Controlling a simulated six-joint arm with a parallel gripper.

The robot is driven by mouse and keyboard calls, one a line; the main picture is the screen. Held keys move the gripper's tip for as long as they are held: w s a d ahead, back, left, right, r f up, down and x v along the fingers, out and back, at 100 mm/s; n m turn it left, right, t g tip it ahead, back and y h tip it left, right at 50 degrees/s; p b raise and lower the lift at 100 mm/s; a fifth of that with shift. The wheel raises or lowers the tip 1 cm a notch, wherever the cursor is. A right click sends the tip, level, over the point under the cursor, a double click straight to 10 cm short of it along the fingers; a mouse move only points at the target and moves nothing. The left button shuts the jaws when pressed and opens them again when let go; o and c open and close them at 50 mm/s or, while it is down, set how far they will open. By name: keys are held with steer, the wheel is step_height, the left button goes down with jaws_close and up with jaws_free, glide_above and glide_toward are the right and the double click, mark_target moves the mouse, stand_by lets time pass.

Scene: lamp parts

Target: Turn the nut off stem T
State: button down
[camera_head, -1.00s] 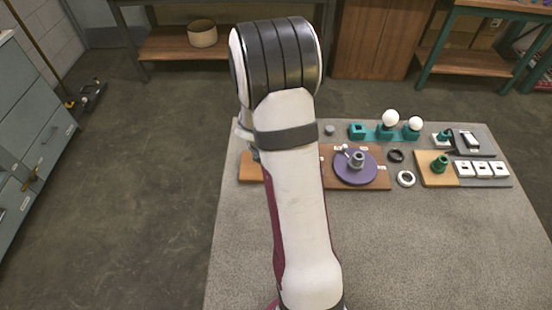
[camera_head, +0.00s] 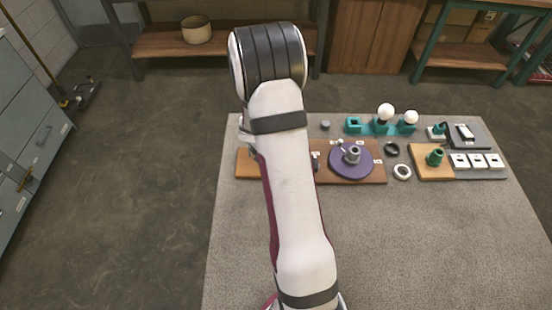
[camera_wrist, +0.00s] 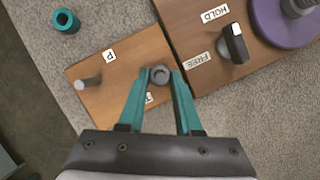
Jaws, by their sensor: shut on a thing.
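In the wrist view, my gripper (camera_wrist: 158,76) has its teal fingertips closed on either side of a grey nut (camera_wrist: 160,75). The nut sits over a light wooden board, beside a white label (camera_wrist: 149,98) that a finger partly covers, so its letter is hard to read. The stem under the nut is hidden. A second grey stem (camera_wrist: 88,83) stands bare on the same board (camera_wrist: 108,112), near a label P (camera_wrist: 109,56). In the head view my arm hides the gripper and the nut; only the board's left end (camera_head: 243,162) shows.
A darker board beside it carries a black-and-white lever (camera_wrist: 235,43) between labels HOLD and FREE, and a purple disc (camera_wrist: 270,25). A teal hollow cylinder (camera_wrist: 66,21) stands on the grey mat. Bulbs on a teal holder (camera_head: 382,128) stand farther right. The front of the table is clear.

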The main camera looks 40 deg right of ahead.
steer(key=c, duration=1.2)
jaws_free()
steer(key=shift+c, duration=0.2)
jaws_close()
steer(key=shift+s+n+t, duration=0.15)
steer(key=shift+n+t, duration=0.35)
steer(key=shift+n, duration=0.9)
steer(key=n+t, duration=0.1)
steer(key=n, duration=0.2)
steer(key=shift+d+r+y, duration=0.1)
steer(key=shift+y, duration=0.3)
steer(key=o, duration=0.5)
jaws_free()
